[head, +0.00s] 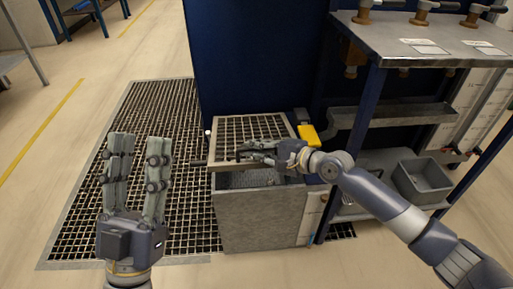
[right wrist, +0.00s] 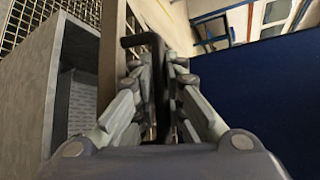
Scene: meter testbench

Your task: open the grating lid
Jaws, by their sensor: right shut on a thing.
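The grating lid (head: 232,127) is a framed metal grid on top of a grey box (head: 255,218). Its front edge stands a little above the box rim, and the dark box interior shows below it. My right gripper (head: 245,152) is at the lid's front edge, shut on the dark lid handle (right wrist: 143,40). In the right wrist view the handle lies between the fingers of my right gripper (right wrist: 157,65), beside the lid frame (right wrist: 112,45). The fingers hide part of the handle. My left gripper (head: 138,143) is open and empty, left of the box, above the floor grating.
A dark blue panel (head: 250,60) stands behind the box. A yellow block (head: 309,135) is at the box's right rear. A metal bench (head: 430,45) and a grey bin (head: 423,180) on a lower shelf are at the right. The floor grating (head: 165,105) at left is clear.

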